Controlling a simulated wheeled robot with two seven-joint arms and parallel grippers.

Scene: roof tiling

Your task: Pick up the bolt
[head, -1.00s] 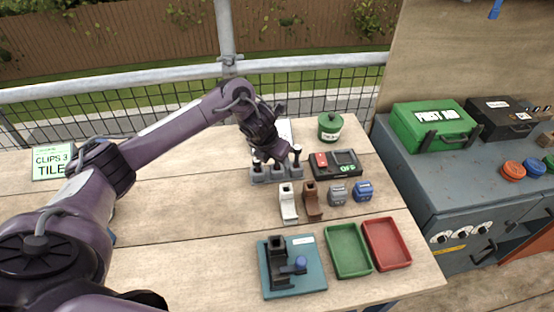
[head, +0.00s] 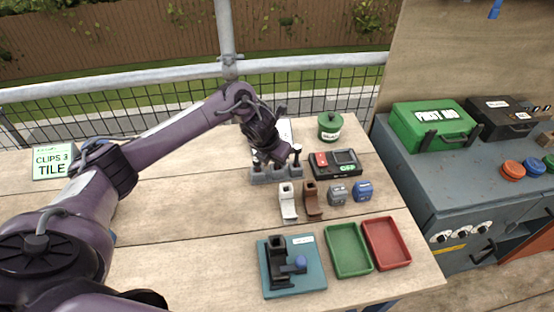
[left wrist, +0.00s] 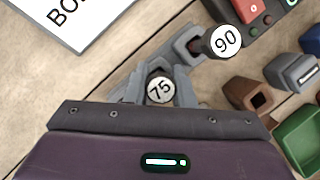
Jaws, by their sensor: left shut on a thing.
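My left gripper (left wrist: 160,92) is shut on the bolt with the round "75" head (left wrist: 160,90), its fingers on either side of that head. In the head view my left gripper (head: 277,160) is over the grey bolt rack (head: 279,175) and hides most of the middle bolt. A second bolt, with a "90" head (left wrist: 226,41), stands in the rack beside it. A third dark bolt (head: 256,158) stands at the rack's left end. I cannot tell whether the held bolt is clear of its socket. My right gripper is not in view.
White and brown clips (head: 288,203), grey and blue blocks (head: 338,195), and a black device reading "OFF" (head: 336,164) stand near the rack. Green (head: 348,252) and red (head: 387,244) trays and a teal fixture (head: 300,278) lie in front. The table's left is largely clear.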

